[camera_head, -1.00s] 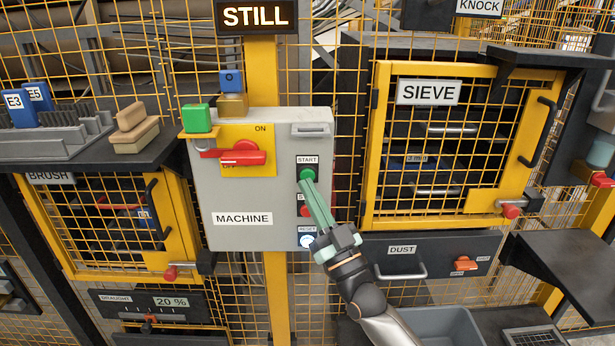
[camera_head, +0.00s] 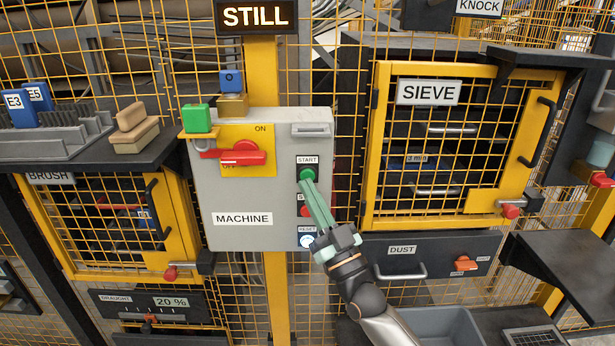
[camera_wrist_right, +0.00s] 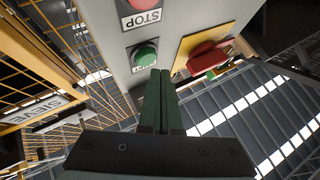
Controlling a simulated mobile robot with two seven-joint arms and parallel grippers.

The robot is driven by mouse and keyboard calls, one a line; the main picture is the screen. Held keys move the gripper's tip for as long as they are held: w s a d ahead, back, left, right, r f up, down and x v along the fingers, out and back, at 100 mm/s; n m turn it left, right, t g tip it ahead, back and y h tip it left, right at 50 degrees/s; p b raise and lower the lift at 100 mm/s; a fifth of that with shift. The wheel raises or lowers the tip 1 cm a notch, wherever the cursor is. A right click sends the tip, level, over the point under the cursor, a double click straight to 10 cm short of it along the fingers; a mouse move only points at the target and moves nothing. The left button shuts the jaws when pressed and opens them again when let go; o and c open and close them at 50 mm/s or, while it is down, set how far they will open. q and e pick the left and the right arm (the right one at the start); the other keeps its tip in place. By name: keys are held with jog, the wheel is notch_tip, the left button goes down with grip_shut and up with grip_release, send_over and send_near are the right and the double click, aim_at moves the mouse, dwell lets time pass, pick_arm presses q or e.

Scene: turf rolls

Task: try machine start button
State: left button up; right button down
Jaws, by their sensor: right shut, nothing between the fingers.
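The grey machine box (camera_head: 230,195) carries a green START button (camera_head: 307,174), a red button (camera_head: 304,211) partly behind my fingers, and a lit RESET button (camera_head: 307,241). My right gripper (camera_head: 308,183) is shut and empty, its green fingertips at the lower edge of the START button. In the right wrist view the START button (camera_wrist_right: 145,55) shows just beyond the fingertips (camera_wrist_right: 160,72); I cannot tell whether they touch. A red rotary handle (camera_head: 240,155) sits on a yellow plate near an ON mark. The sign above (camera_head: 255,17) reads STILL. My left gripper is not in view.
The yellow SIEVE door (camera_head: 375,150) with a mesh is at the right, above the DUST drawer (camera_head: 425,262). A green block (camera_head: 197,118) and a blue block (camera_head: 231,80) sit by the box's top. The brush shelf (camera_head: 80,155) juts out at the left.

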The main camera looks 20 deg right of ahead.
jog(key=shift+w, duration=0.1)
dwell(0.3)
jog(key=shift+w+d, duration=0.15)
jog(key=shift+w, duration=0.2)
jog(key=shift+w+d+b, duration=0.1)
jog(key=shift+w+b, duration=0.2)
jog(key=shift+w, duration=0.1)
dwell(0.6)
jog(key=shift+s, duration=0.1)
jog(key=shift+s+a+p, duration=0.25)
jog(key=shift+s+p, duration=0.3)
jog(key=shift+s, duration=0.2)
